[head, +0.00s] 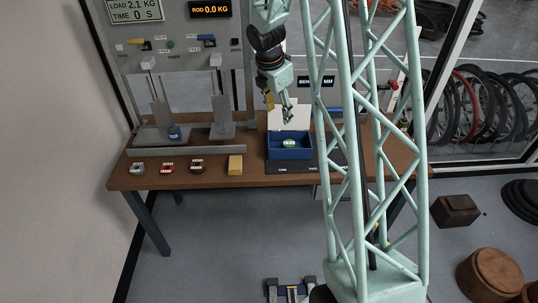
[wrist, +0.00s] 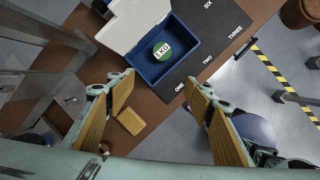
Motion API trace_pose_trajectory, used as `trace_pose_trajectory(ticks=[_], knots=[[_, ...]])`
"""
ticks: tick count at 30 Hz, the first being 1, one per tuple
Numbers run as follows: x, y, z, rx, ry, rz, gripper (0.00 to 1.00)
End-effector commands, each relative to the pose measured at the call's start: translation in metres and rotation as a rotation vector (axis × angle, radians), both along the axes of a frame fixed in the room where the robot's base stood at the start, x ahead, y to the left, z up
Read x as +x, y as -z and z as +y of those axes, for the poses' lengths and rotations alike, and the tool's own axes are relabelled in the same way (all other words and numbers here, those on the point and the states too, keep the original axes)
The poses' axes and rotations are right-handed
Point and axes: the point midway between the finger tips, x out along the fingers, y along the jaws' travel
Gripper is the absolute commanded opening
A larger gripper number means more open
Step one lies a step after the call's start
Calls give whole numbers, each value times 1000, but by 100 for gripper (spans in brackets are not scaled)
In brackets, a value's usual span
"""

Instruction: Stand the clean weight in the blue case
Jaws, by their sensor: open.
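The blue case (head: 289,153) stands on the wooden bench with its pale lid open at the back. It also shows in the wrist view (wrist: 188,43). A green weight with a white 1 KG label (wrist: 161,51) is inside the case, its label facing up; it also shows in the head view (head: 290,143). My gripper (head: 287,117) is above the case, its fingers apart. In the wrist view the open gripper (wrist: 160,85) has nothing between its wooden-looking pads, and the weight is beyond the tips. I cannot tell from its surface how clean it is.
Along the bench's front left are a dark-and-white weight (head: 137,168), a red one (head: 167,168), a brown one (head: 196,164) and a yellow block (head: 235,165). A blue weight (head: 174,132) is at the test rig. A dark numbered mat (wrist: 228,40) lies beside the case.

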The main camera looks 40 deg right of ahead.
Motion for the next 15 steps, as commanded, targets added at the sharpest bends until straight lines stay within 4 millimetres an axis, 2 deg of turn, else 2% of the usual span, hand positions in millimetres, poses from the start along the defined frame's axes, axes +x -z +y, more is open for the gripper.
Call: trace_pose_trajectory(ticks=[3, 15], knots=[[-7, -26, 17, 8, 62, -27, 48], [-41, -99, 70, 49, 276, -113, 48]])
